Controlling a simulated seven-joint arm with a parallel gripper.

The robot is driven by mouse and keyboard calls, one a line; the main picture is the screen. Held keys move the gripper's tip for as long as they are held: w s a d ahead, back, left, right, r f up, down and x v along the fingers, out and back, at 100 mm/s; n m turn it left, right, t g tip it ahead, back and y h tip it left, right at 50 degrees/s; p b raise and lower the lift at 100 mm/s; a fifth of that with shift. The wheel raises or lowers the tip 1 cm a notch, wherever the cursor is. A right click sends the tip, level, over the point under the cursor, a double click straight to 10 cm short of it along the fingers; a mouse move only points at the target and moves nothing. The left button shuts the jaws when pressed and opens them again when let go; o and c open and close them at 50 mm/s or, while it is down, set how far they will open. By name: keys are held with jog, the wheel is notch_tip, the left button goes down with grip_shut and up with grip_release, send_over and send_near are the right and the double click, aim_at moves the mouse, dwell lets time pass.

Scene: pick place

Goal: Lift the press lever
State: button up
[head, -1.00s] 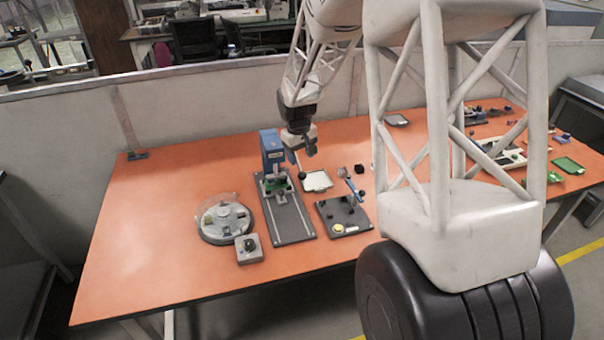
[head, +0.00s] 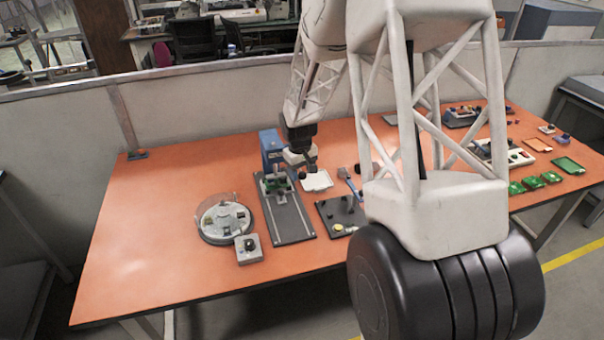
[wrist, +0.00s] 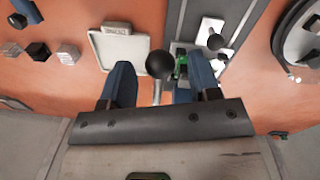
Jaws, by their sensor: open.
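The blue press (head: 271,146) stands at the back of a dark base plate with rails (head: 290,218). Its lever ends in a black ball knob (wrist: 160,63), with a pale rod below it in the wrist view. My gripper (head: 309,167) is low beside the press, at the lever. In the wrist view, my gripper (wrist: 160,70) is open, with its two blue fingers on either side of the knob. Gaps show between knob and fingers. A green part (wrist: 181,66) sits on the press plate by the right finger. The knob is not discernible in the head view.
A white tray (head: 317,182) lies just right of the press. A round clear-lidded dish (head: 225,221) and a grey knob box (head: 249,249) stand left. The orange table's (head: 140,240) left side is clear.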

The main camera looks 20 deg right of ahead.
jog(key=shift+f, duration=0.45)
grip_shut()
